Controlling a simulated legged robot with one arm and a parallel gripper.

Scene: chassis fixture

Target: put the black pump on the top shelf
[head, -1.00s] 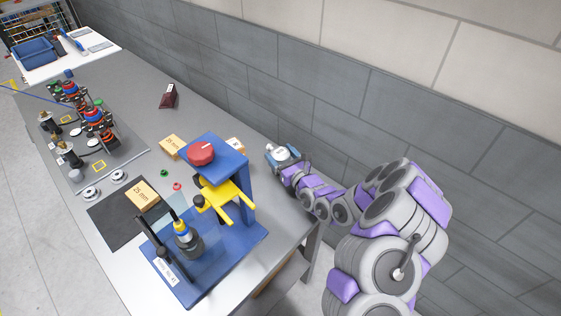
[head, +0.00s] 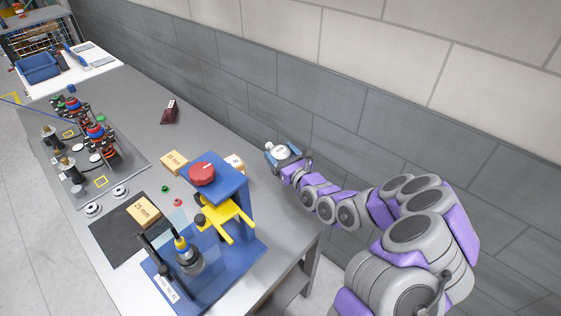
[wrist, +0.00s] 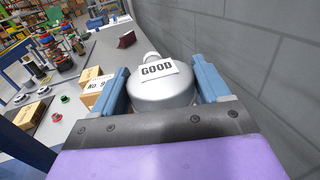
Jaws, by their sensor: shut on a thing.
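My gripper (head: 283,156) is shut on a silver-grey round part (wrist: 165,92) with a white label reading "GOOD". In the wrist view the blue fingers sit on both sides of it. The part shows small and pale in the head view, held up near the wall at the table's right edge. I cannot see a clearly black pump in my gripper. Dark parts with brass tops (head: 65,165) stand on the plate at the left; I cannot tell whether one is a pump. A rack with shelves (head: 38,22) stands at the far upper left, partly cut off.
A blue press (head: 246,212) with a red knob and yellow fork stands on the grey table (head: 135,115) left of my arm. The grey wall (head: 330,120) runs close on the right.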

